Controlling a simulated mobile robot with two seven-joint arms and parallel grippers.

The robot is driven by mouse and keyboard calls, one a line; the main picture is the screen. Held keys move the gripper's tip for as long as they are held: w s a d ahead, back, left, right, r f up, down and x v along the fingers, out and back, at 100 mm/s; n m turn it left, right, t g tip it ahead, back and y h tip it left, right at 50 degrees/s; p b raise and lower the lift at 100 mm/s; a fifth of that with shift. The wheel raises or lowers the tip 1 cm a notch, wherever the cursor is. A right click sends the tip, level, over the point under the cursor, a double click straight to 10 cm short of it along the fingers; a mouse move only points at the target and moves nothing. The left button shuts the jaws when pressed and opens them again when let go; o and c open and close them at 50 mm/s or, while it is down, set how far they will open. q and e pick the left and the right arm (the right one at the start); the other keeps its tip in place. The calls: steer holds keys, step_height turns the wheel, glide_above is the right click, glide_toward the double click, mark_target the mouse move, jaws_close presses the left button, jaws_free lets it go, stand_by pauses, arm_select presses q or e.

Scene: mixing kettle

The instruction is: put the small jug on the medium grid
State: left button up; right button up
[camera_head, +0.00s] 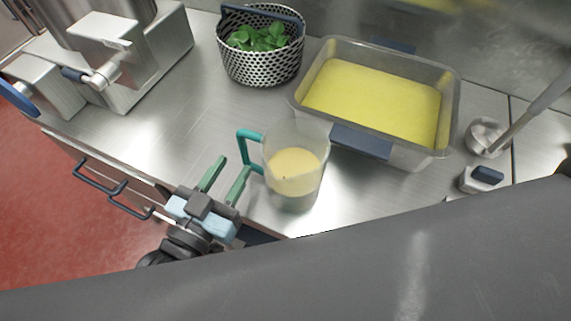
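A clear jug (294,172) with a teal handle and pale yellow contents stands upright on the steel counter, near its front edge. Its handle points left. My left gripper (234,164) is open and empty, with its two green fingers just left of the jug, close to the handle. I cannot tell whether a finger touches the handle. My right gripper is not in view. I cannot make out a medium grid in this view.
A steel pan (450,105) of yellow liquid stands close behind the jug on the right. A perforated basket (262,65) with green leaves stands at the back. A ladle (490,135) is at right. Steel machinery (140,60) is at left. The counter (190,120) left of the jug is clear.

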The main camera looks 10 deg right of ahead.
mark_target(243, 157)
arm_select(q)
steer(key=shift+d+p+x, duration=0.2)
steer(key=shift+p+x, duration=0.1)
steer(key=shift+x, duration=2.3)
steer(key=shift+s+f, duration=0.1)
steer(key=shift+s, duration=0.1)
jaws_close()
